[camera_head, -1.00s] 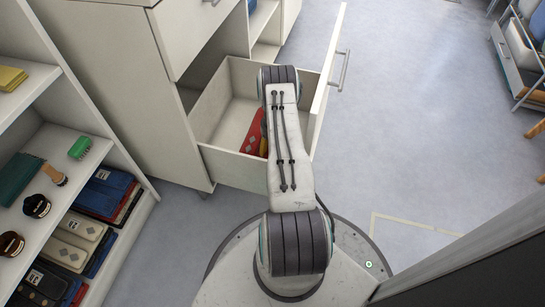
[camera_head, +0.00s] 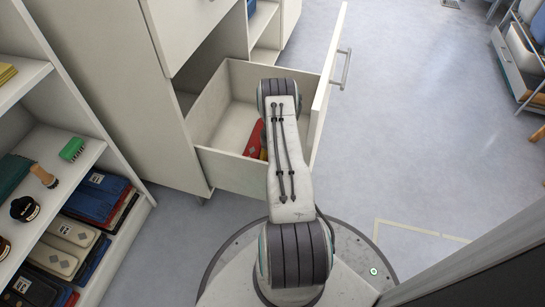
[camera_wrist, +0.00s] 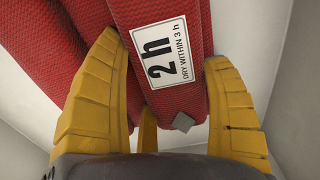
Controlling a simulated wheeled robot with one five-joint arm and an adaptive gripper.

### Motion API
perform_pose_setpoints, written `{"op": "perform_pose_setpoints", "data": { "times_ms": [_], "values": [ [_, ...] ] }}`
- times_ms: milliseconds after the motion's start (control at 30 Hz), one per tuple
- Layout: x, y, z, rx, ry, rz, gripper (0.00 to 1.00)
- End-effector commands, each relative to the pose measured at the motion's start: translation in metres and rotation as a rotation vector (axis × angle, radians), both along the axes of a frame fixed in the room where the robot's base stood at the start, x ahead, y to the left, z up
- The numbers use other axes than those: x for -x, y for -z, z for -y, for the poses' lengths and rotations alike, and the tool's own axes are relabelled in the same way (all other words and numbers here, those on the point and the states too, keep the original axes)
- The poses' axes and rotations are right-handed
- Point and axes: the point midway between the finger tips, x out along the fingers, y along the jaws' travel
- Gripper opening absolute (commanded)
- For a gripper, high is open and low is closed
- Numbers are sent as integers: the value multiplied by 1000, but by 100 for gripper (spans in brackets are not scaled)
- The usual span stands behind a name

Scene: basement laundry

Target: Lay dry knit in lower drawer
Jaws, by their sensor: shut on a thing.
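The dry knit is a red folded knit (camera_wrist: 130,22) with a white label reading "2 h, DRY WITHIN 3 h" and a grey diamond patch. In the wrist view my gripper (camera_wrist: 170,105) is shut on it, with a yellow finger on each side. The pale walls of the lower drawer (camera_wrist: 293,110) show around it. In the head view the open lower drawer (camera_head: 235,170) has a bit of the red knit (camera_head: 254,138) within its outline, mostly hidden by my arm. I cannot tell whether the knit touches the drawer floor.
A cabinet (camera_head: 120,80) stands behind the drawer. A rack (camera_head: 520,70) stands at far right. The floor (camera_head: 410,130) between is clear.

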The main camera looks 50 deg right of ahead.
Motion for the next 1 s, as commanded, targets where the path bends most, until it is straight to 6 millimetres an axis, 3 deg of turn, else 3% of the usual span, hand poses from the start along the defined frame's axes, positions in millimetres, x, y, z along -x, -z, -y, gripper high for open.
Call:
{"op": "perform_pose_setpoints", "data": {
  "times_ms": [133, 167, 400, 767, 1000],
  "values": [
    [0, 2, 0, 1, 0, 0, 39],
    [0, 2, 0, 0, 0, 0, 77],
    [0, 2, 0, 0, 0, 0, 99],
    [0, 1, 0, 0, 0, 0, 100],
    [0, -14, 0, 0, 0, 0, 100]
  ]
}}
